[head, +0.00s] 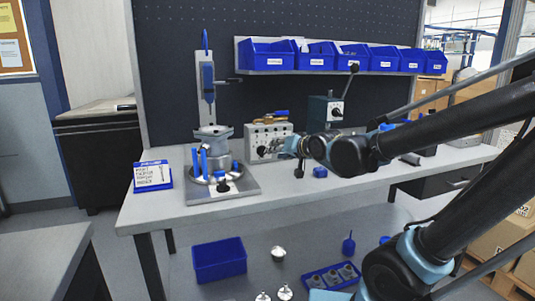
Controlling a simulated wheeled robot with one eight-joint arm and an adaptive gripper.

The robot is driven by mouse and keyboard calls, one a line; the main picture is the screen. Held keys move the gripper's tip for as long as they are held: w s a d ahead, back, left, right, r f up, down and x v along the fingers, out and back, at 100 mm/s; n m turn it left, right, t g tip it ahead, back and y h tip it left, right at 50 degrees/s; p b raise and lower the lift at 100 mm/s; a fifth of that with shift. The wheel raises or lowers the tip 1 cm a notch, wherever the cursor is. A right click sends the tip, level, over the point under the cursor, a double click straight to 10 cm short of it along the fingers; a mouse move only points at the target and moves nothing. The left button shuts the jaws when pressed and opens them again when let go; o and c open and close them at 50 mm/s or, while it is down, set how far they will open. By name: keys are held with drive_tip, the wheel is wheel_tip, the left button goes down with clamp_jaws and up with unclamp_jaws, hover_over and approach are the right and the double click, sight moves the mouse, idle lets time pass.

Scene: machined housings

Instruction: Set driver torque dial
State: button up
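A grey control box (268,132) with a black round knob (262,152) on its front stands on the workbench, left of my gripper. Behind it and to the right is a dark green box (319,112) with a light panel and a black dial (336,111). A blue driver-like tool (208,82) hangs on an upright stand at left. I cannot tell which dial belongs to the driver. My gripper (291,145) is at the end of the black arm reaching from the right, in front of the grey box's right side. It is small and partly hidden; its finger opening is unclear.
A grey housing (214,139) sits on a fixture plate (238,191) with blue pins. A blue-framed card (152,176) stands at left, and blue bins (268,56) line a shelf. Below are a blue crate (220,260) and parts tray (331,277).

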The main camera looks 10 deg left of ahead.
sight(263, 151)
drive_tip(key=shift+x, duration=4.4)
drive_tip(key=shift+s, duration=0.1)
clamp_jaws()
